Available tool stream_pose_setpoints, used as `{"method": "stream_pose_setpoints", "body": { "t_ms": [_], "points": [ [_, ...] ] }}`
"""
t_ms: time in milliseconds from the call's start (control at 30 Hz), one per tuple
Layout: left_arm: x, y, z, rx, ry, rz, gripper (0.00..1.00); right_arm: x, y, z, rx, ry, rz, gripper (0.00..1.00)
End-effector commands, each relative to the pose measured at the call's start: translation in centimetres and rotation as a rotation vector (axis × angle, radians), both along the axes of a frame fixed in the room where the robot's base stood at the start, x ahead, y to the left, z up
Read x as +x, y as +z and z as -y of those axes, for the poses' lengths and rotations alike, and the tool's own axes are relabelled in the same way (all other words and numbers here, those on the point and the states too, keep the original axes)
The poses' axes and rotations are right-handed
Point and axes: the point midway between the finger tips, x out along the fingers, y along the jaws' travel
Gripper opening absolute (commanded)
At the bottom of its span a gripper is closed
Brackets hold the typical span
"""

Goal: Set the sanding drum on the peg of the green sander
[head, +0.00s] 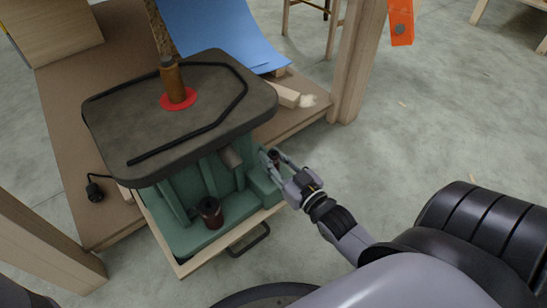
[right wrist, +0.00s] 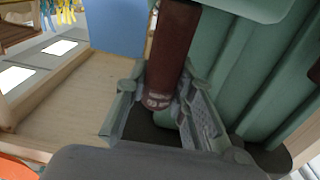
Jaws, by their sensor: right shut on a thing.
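The green sander (head: 180,200) stands at the left in the head view, with a dark grey top. A brown sleeve (head: 174,85) stands upright through a red ring in that top. A dark red-brown drum (head: 210,212) stands on the sander's lower ledge. My right gripper (head: 277,158) is at the sander's right side, shut on a dark red-brown sanding drum (right wrist: 173,50). In the right wrist view the drum lies between the two fingers (right wrist: 165,108), close beside the green body. In the head view the fingers mostly hide it; no free peg is clear.
The sander stands on a wooden bench (head: 65,140) with a thick post (head: 358,60) at its right. A blue sheet (head: 215,35) and a wood block (head: 284,95) lie behind it. A black plug (head: 94,191) lies at the left. The floor at the right is open.

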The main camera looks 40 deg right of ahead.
Motion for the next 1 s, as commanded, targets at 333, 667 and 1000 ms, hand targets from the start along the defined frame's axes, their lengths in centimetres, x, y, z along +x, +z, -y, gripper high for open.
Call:
{"method": "stream_pose_setpoints", "body": {
  "t_ms": [333, 667, 1000],
  "points": [
    [-0.3, 0.2, 0.0, 0.0, -0.001, 0.01, 0.4, 0.0, -0.1, 0.0, 0.0, 0.0, -0.002, 0.42],
    [-0.1, 0.0, -0.1, -0.004, -0.003, 0.005, 0.4, 0.0, -0.1, 0.0, 0.0, 0.0, -0.002, 0.46],
    [-0.1, 0.0, 0.0, -0.003, -0.001, 0.003, 0.4, -3.7, -0.3, 0.2, 0.001, -0.001, -0.006, 0.46]
  ]
}}
